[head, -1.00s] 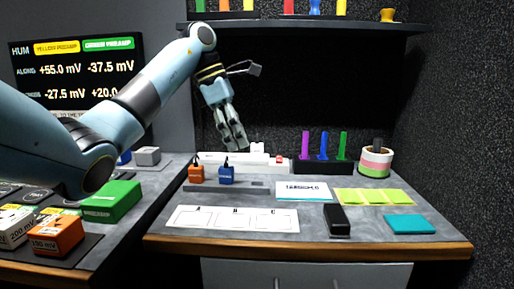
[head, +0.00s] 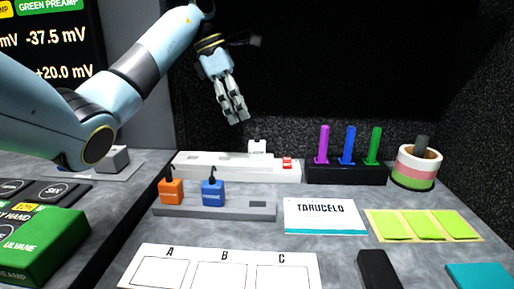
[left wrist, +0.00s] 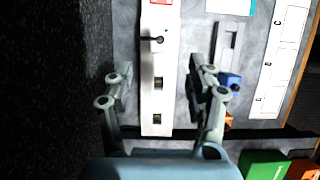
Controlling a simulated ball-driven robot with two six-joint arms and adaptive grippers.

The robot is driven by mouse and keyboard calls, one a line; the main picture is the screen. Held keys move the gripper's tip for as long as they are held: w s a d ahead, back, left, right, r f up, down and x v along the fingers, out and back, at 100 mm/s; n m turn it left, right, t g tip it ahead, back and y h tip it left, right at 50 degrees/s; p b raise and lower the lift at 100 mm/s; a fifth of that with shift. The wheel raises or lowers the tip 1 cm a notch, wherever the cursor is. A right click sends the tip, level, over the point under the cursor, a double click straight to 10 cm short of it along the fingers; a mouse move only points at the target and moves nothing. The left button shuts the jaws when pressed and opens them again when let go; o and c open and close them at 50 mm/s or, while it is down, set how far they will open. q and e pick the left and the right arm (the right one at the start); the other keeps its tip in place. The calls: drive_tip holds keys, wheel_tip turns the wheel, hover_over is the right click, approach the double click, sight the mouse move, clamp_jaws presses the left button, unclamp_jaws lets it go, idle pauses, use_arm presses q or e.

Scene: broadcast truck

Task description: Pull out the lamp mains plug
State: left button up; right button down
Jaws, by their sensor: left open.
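A white power strip (head: 235,172) lies along the back of the bench. A white plug (head: 257,147) stands on it toward its right end, left of a red switch (head: 287,163); I take it to be the lamp mains plug. My left gripper (head: 237,117) points down above the strip, a little left of the plug, open and empty. In the left wrist view the strip (left wrist: 157,100) runs between the spread fingers (left wrist: 159,72). The plug (left wrist: 152,40) with a dark cord lies beyond the fingertips, apart from them. My right gripper is not in view.
Orange (head: 171,191) and blue (head: 213,193) blocks stand on a grey bar (head: 240,210) in front of the strip. A black holder (head: 346,174) with coloured pegs and a tape stack (head: 415,168) stand to the right. A card (head: 324,216) lies in front.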

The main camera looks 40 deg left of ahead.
sight(256, 142)
use_arm(q)
drive_tip(key=x, duration=0.5)
drive_tip(key=shift+d, duration=0.1)
drive_tip(key=shift+d+f+b, duration=0.1)
drive_tip(key=shift+f+b, duration=0.15)
drive_tip(key=shift+b, duration=0.05)
drive_tip(key=x, duration=0.4)
drive_tip(key=shift+w+d+f, duration=0.2)
drive_tip(key=shift+w+f, duration=0.1)
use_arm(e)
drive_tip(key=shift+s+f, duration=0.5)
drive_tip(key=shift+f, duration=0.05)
use_arm(q)
drive_tip(key=shift+c, duration=0.4)
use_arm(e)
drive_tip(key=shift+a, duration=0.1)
use_arm(q)
drive_tip(key=shift+c, duration=1.1)
clamp_jaws()
drive_tip(key=shift+r, duration=0.1)
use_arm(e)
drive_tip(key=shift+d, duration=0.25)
